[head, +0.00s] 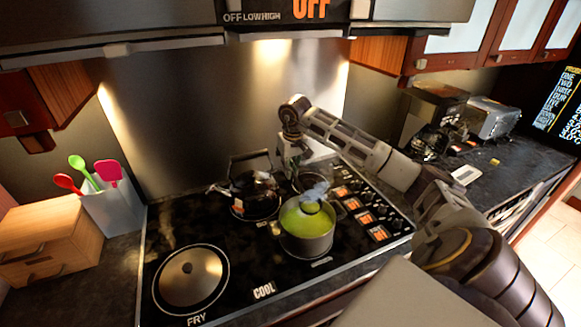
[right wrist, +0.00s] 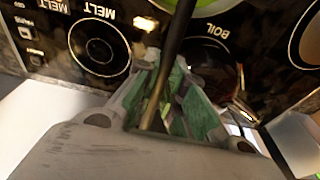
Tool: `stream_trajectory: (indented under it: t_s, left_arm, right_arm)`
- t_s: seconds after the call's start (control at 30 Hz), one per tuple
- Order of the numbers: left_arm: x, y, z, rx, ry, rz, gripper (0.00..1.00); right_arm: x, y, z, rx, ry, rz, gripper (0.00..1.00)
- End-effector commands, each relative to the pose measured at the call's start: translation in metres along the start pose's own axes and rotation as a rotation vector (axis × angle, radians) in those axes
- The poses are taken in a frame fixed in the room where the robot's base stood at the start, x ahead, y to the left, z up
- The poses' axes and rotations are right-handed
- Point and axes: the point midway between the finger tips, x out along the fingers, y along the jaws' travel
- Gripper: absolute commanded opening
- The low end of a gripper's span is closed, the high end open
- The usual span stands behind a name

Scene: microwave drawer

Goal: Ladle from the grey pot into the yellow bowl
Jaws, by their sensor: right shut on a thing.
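The grey pot (head: 306,240) stands on the stovetop with green soup in it and light steam above. My right gripper (head: 297,165) is behind and above the pot, pointing down. In the right wrist view the right gripper (right wrist: 165,95) is shut on a dark, thin handle (right wrist: 176,45), which I take to be the ladle's. A dark round shape in the soup may be the ladle's head; steam blurs it. Green soup (right wrist: 210,6) shows at the top edge of the wrist view. I cannot make out a yellow bowl. My left gripper is not in view.
A dark kettle (head: 252,190) stands left of the pot. A utensil holder (head: 113,208) and wooden box (head: 45,240) stand on the left. Appliances (head: 490,118) fill the right counter's back.

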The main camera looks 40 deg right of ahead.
Motion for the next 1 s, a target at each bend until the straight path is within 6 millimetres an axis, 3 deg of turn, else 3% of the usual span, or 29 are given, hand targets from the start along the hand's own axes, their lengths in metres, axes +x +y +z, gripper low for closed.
stream_trajectory:
  t_s: [0.6, 1.0]
  left_arm:
    - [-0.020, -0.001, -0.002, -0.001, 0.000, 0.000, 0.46]
    - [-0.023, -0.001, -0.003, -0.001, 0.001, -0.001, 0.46]
  right_arm:
    - [-0.002, 0.000, -0.004, 0.000, -0.061, 0.001, 0.00]
    - [0.001, 0.000, -0.008, 0.000, -0.145, 0.000, 0.00]
